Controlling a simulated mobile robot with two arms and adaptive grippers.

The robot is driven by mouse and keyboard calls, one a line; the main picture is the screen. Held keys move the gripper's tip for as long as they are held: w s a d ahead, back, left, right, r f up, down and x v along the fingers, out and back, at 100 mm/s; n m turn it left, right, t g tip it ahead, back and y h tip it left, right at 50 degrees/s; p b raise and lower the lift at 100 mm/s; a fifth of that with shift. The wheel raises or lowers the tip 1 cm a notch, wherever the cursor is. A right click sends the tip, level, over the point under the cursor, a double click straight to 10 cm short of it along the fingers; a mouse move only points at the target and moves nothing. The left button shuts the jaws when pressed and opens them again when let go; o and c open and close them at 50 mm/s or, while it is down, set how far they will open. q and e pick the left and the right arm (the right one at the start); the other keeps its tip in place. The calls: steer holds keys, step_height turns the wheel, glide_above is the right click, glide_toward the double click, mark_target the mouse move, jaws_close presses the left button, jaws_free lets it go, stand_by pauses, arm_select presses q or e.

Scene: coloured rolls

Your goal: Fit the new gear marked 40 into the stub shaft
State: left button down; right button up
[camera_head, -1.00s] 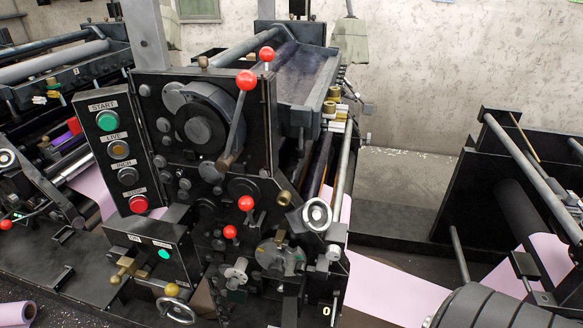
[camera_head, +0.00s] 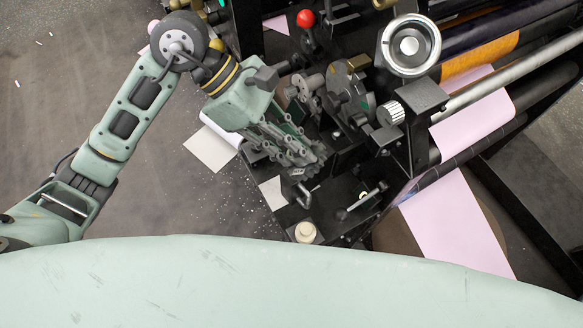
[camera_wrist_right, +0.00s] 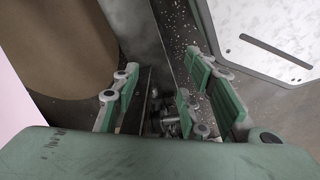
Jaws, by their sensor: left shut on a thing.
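My left gripper (camera_head: 308,162) shows in the head view, its jointed fingers pointing down and right beside the press's black side frame. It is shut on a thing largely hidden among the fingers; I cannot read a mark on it. Just beyond it on the press are a grey metal hub (camera_head: 308,86) and a dark round disc (camera_head: 352,95). I cannot tell which part is the stub shaft, and no number 40 is readable. My right gripper (camera_wrist_right: 165,92) shows in the right wrist view, its green-padded fingers apart with nothing between them.
A silver handwheel (camera_head: 410,46), a red-knobbed lever (camera_head: 306,20) and a knurled knob (camera_head: 390,113) stick out from the press. A cream knob (camera_head: 305,232) stands nearer me. Pink web (camera_head: 458,225) runs at the right. The floor at the left (camera_head: 60,90) is mostly clear.

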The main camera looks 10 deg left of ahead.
arm_select(q)
steer(key=w+a+f+n+t+h+b, duration=0.5)
steer(key=w+a+f+n+t+b, duration=0.15)
steer(key=a+n+t+b, duration=0.2)
steer(key=d+f+n+t+h, duration=0.1)
steer(key=d+f+t, duration=0.3)
steer(key=d+f, duration=0.3)
step_height(320, 180, down, 3)
steer(key=shift+w+r+b, duration=0.1)
steer(key=shift+w+b, duration=0.2)
steer(key=shift+w, duration=0.1)
arm_select(e)
steer(key=shift+t, duration=0.3)
steer(key=w, duration=0.4)
steer(key=shift+w+a+r, duration=0.25)
steer(key=shift+w+r, duration=0.1)
steer(key=shift+w, duration=0.05)
steer(key=shift+r, duration=0.1)
arm_select(q)
steer(key=x, duration=0.5)
steer(key=shift+w+d+p, duration=0.15)
steer(key=shift+d+p, duration=0.15)
steer(key=shift+d, duration=0.05)
arm_select(e)
steer(key=shift+s+x, duration=0.2)
steer(key=shift+x, duration=0.75)
